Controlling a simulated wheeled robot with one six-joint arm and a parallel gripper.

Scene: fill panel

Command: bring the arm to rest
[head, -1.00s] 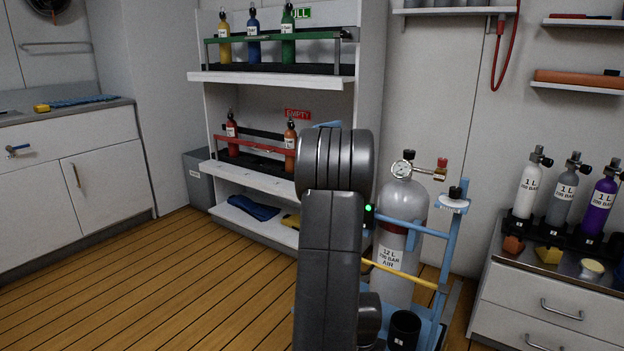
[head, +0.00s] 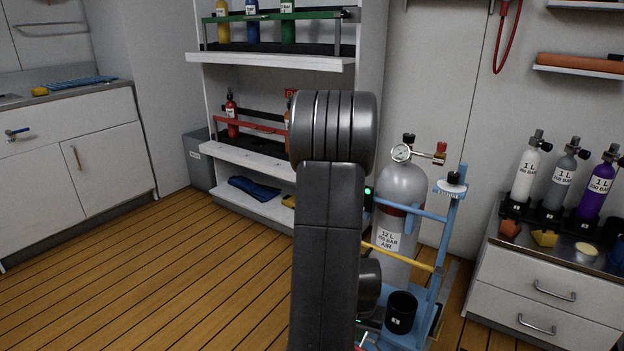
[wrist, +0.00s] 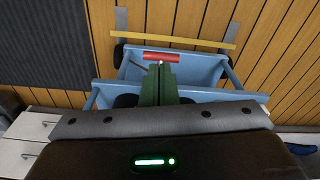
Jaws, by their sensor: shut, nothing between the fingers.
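My gripper (wrist: 159,72) shows in the wrist view as two green fingers pressed together, shut and empty. In that view the fingers point over the blue trolley (wrist: 200,72), with a red bar (wrist: 160,57) just beyond the tips. I cannot tell how far above the trolley they are. In the head view my dark arm stands upright in the middle, and the gripper is hidden behind it or below the picture. The arm covers part of the shelf and the left side of the blue trolley (head: 446,225).
The trolley carries a grey 12 L cylinder (head: 402,185) and a black cup (head: 401,311). A drawer unit (head: 545,290) with several small cylinders stands at right. The white shelf (head: 270,60) is behind, a cabinet (head: 75,150) at left. Wooden floor (head: 170,270) at left is clear.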

